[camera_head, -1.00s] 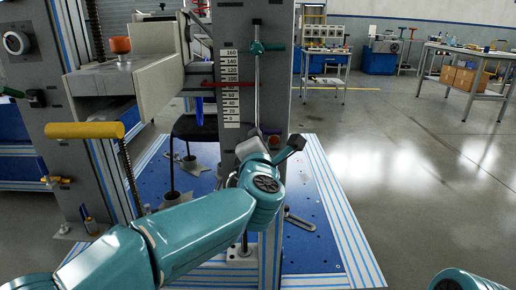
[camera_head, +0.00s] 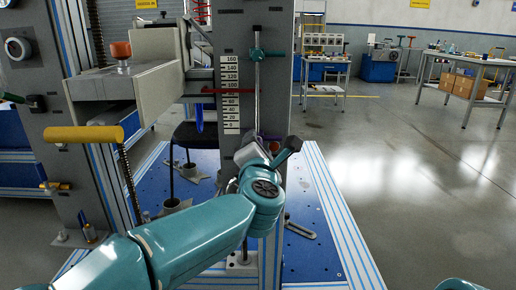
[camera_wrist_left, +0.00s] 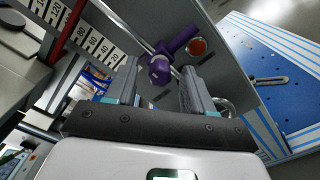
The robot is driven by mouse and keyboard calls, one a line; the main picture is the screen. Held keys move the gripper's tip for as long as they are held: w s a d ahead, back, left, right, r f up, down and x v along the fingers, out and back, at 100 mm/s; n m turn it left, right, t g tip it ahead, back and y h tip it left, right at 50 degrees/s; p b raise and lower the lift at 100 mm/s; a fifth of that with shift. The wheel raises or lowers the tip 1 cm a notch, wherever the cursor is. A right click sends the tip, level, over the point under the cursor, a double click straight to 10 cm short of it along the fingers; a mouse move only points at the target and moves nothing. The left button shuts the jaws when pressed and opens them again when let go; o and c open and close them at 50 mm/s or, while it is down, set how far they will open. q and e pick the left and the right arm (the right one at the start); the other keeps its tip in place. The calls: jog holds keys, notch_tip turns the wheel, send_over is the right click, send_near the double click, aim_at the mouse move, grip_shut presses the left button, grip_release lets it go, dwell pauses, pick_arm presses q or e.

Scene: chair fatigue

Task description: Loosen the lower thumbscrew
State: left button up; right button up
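The lower thumbscrew is a purple knob (camera_wrist_left: 160,70) on a thin metal rod in the left wrist view, with a purple clamp body beside it. In the head view it is mostly hidden behind my left arm's end. My left gripper (camera_wrist_left: 158,88) is open, its two fingers pointing at the knob, one on each side of it in the picture. I cannot tell whether either finger touches it. A teal upper thumbscrew (camera_head: 258,53) sits higher on the rod. My right gripper is not in view; only a bit of my right arm shows at bottom right.
A scale plate (camera_head: 231,92) and red pointer (camera_head: 222,91) are left of the rod on the grey upright. A yellow padded bar (camera_head: 83,134) sticks out at left. The blue slotted base plate (camera_head: 310,250) lies below. Open floor is to the right.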

pick_arm(q)
jog(key=s+p, duration=0.2)
jog(key=s, duration=1.4)
jog(key=shift+s, duration=0.15)
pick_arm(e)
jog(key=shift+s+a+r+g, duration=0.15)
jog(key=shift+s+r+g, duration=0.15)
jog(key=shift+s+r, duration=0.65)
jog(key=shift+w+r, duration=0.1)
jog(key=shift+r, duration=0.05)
